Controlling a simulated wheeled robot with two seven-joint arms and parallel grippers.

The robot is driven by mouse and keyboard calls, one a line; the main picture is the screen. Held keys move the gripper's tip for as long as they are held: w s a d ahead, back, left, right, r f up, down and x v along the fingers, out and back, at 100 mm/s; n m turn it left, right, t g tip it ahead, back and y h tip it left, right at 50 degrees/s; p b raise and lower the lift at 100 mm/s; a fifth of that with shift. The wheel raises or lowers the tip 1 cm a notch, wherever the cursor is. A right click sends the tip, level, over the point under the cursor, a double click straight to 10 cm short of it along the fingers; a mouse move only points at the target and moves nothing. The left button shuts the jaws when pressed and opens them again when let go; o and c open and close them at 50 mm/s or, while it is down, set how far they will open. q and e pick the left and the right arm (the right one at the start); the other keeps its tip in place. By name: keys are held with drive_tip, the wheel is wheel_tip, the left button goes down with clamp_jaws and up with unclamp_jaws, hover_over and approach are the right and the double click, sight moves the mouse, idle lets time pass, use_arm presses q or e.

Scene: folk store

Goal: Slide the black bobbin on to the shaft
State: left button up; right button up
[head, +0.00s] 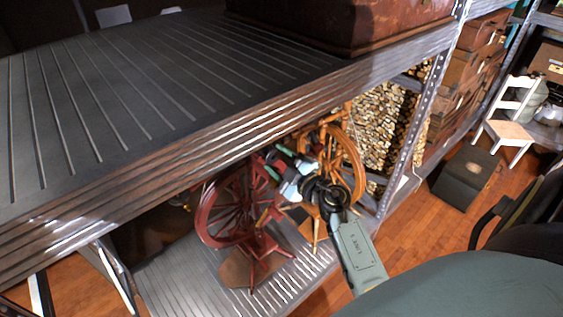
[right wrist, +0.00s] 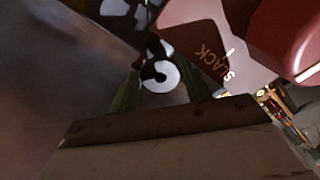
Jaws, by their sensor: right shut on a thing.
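My right gripper (head: 288,180) reaches under the shelf to the red spinning wheel (head: 213,222). In the right wrist view its fingers (right wrist: 160,74) are shut on a small black thing with a white curved mark, which looks like the black bobbin (right wrist: 151,49). A dark part with white marks (right wrist: 113,8) lies just past it. A red piece with the letters "SLACK" (right wrist: 222,66) is close on the right. I cannot make out the shaft, nor whether the bobbin touches it. In the head view the bobbin is too small to tell. My left gripper is not in view.
A metal shelf (head: 130,110) overhangs the work spot closely. An orange spinning wheel (head: 352,165) stands just to the right. The wheels stand on a lower ridged shelf (head: 185,275). An upright post (head: 408,145) is to the right. A dark box (head: 467,178) and white chair (head: 508,130) are farther off.

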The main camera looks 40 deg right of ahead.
drive_tip(key=shift+w+a, duration=0.2)
drive_tip(key=shift+w, duration=2.15)
drive_tip(key=o, duration=0.8)
drive_tip(key=shift+s, duration=0.1)
drive_tip(key=s, duration=0.8)
drive_tip(key=s+d+p, duration=0.1)
drive_tip(key=s, duration=0.4)
